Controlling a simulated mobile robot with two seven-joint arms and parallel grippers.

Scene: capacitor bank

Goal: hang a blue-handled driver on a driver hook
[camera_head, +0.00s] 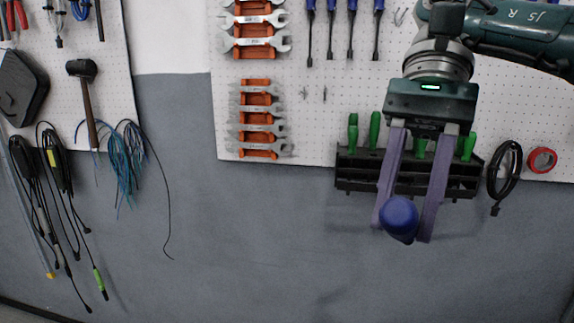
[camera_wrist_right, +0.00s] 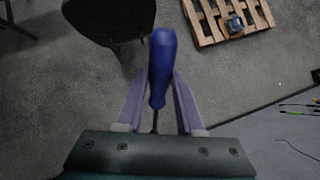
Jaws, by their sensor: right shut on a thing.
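My right gripper (camera_head: 408,222) is shut on a blue-handled driver (camera_head: 398,214), in front of the pegboard. In the head view the round end of the blue handle points at the camera, and the shaft is hidden. The right wrist view shows the driver's blue handle (camera_wrist_right: 162,62) between the purple fingers, with a bit of dark shaft near the gripper body. Several blue-handled drivers (camera_head: 331,22) hang at the top of the pegboard. Small hooks (camera_head: 399,15) show to their right, near my right arm. My left gripper is not in view.
A black rack (camera_head: 357,172) with green-handled drivers is on the board behind my right gripper. Orange wrench holders (camera_head: 258,117) hang to the left. A black cable coil (camera_head: 504,168) and red tape roll (camera_head: 541,160) hang to the right. The grey wall below is clear.

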